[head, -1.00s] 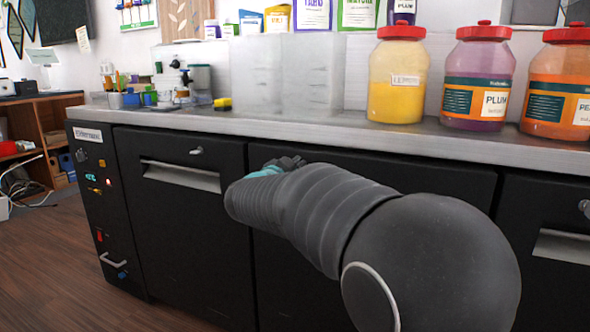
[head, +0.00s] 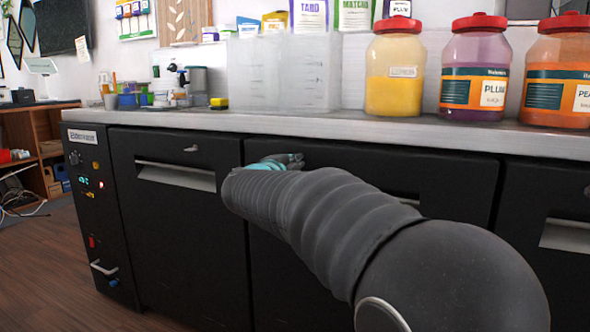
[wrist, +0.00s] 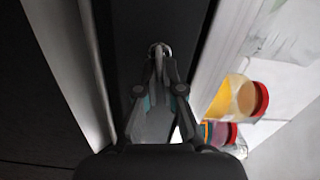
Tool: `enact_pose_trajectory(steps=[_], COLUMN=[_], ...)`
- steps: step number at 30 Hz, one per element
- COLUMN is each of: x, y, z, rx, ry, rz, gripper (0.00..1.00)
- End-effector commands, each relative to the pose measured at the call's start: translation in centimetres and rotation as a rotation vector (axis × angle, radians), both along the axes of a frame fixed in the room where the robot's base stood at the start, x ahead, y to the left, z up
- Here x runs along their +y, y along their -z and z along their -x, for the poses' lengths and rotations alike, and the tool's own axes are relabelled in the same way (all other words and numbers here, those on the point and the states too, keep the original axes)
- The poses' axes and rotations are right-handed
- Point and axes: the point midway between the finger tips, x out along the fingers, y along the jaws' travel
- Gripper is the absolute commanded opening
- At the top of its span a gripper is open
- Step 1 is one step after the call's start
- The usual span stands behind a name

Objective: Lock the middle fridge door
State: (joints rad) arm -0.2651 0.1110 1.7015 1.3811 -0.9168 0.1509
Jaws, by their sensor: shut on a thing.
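The middle fridge door (head: 430,178) is black and looks closed flush under the counter, largely covered by my arm. Its grey handle recess shows only as a sliver beside my arm in the head view and as a long pale strip (wrist: 90,75) in the wrist view. My gripper (wrist: 159,62) is at the top of this door, its two fingers shut on a small silver lock (wrist: 158,48). In the head view my gripper (head: 287,160) hides that lock. The lock's turn angle cannot be made out.
The left door (head: 190,240) has a silver lock (head: 191,149) above its handle. Above runs the grey counter (head: 330,126) with a clear container (head: 280,75), a yellow jar (head: 394,75), a purple jar (head: 475,75) and an orange jar (head: 556,80). Wooden floor lies at left.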

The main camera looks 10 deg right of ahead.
Motion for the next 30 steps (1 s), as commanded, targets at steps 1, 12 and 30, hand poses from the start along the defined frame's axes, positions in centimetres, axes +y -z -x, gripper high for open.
enact_pose_trajectory(steps=[1,12,30], x=[-0.02,-0.02,-0.01], y=[0.01,-0.04,-0.11], z=[-0.06,-0.06,-0.07], rx=[-0.022,-0.096,-0.105], ry=[-0.002,-0.003,-0.003], rz=[-0.021,-0.126,-0.138], gripper=[0.0,0.0,0.31])
